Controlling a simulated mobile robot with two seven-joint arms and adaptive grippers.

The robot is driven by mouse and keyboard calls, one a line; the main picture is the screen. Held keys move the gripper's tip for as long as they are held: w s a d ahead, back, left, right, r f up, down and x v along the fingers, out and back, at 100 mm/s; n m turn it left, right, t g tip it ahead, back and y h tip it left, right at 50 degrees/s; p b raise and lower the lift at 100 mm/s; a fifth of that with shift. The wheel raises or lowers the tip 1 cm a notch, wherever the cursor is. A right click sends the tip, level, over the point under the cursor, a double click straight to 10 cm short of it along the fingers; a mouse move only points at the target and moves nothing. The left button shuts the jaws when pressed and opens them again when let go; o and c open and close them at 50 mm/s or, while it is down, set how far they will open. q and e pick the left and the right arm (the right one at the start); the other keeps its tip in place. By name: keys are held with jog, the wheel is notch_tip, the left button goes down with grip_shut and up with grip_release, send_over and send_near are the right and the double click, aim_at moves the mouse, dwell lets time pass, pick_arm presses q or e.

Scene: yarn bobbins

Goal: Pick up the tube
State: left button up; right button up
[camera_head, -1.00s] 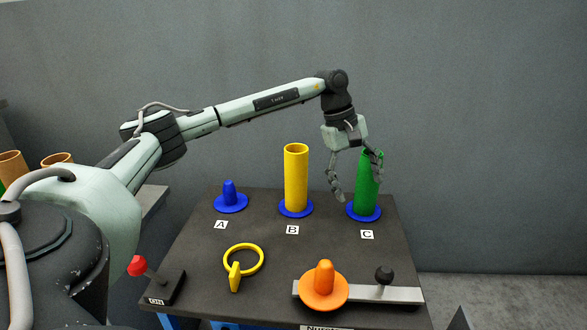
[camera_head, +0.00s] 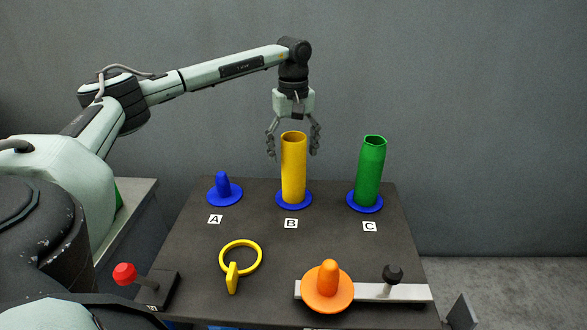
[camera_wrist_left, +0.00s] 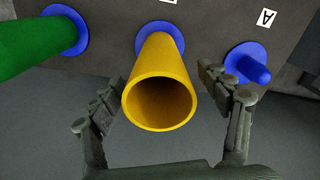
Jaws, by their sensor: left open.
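A yellow tube (camera_head: 293,172) stands upright on the blue base at position B. My left gripper (camera_head: 293,148) is open, pointing down, with its fingers on either side of the tube's top. In the left wrist view the yellow tube's open end (camera_wrist_left: 160,102) lies between the two spread fingers (camera_wrist_left: 172,98), apart from both. A green tube (camera_head: 369,172) stands upright on the blue base at C; it also shows in the left wrist view (camera_wrist_left: 38,38). My right gripper is not in view.
A bare blue peg (camera_head: 224,186) is at A. In front are a yellow ring with a handle (camera_head: 241,258), a red-knobbed lever (camera_head: 125,273), an orange cone (camera_head: 328,284) and a black knob (camera_head: 392,273) on a light bar. A grey wall stands behind the dark table (camera_head: 200,245).

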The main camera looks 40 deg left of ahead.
pick_arm(q)
jog(key=shift+f, duration=1.55)
jog(key=shift+c, duration=0.4)
jog(key=c, duration=1.2)
